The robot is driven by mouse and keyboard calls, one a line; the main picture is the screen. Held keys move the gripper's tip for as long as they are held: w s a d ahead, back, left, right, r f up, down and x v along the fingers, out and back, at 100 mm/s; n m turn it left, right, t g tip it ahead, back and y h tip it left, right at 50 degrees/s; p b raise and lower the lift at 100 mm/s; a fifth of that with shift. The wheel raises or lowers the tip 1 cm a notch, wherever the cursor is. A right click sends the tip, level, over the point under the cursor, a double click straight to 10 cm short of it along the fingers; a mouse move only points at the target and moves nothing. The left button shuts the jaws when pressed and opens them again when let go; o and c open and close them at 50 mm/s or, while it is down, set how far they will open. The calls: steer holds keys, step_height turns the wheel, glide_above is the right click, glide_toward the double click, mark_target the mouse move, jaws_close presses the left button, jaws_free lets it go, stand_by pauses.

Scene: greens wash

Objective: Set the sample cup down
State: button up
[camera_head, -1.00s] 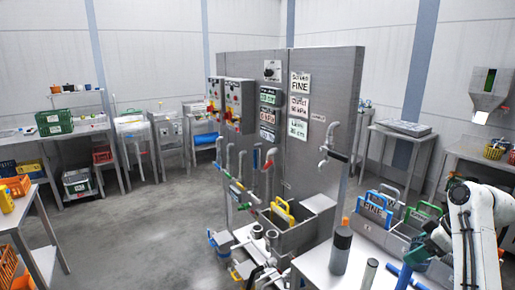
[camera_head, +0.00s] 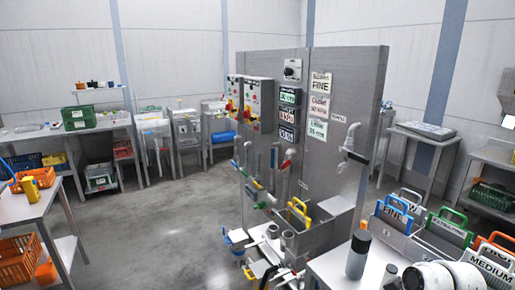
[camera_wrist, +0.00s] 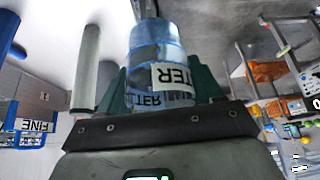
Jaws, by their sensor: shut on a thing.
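The sample cup (camera_wrist: 155,48) is a clear, bluish vessel with a white label that partly reads "TER". It shows in the wrist view between the dark green fingers of my gripper (camera_wrist: 161,86). My gripper is shut on it, with a finger on each side. The wrist view is tilted, and I cannot tell whether the cup touches a surface. In the head view my white arm shows at the bottom right, but the gripper and cup are out of view there.
A pale grey cylinder (camera_wrist: 87,70) stands close left of the cup in the wrist view. A dark grey bottle with an orange top (camera_head: 357,257) stands on the near bench (camera_head: 328,268). Labelled, coloured-handle baskets (camera_head: 395,215) line its right side. Open floor (camera_head: 150,235) lies left.

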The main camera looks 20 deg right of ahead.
steer(key=a+f, duration=0.4)
steer(key=a, duration=0.4)
steer(key=w+a+f+m, duration=0.1)
steer(key=a+f, duration=0.4)
steer(key=a, duration=0.4)
steer(key=w+a+f+h, duration=0.1)
steer(key=a+f, duration=0.3)
steer(key=a, duration=0.5)
steer(key=shift+f+m, duration=0.35)
steer(key=shift+m, duration=0.05)
step_height(320, 180, down, 2)
steer(key=b, duration=0.2)
steer(key=shift+f+b, duration=0.25)
steer(key=shift+b, duration=0.05)
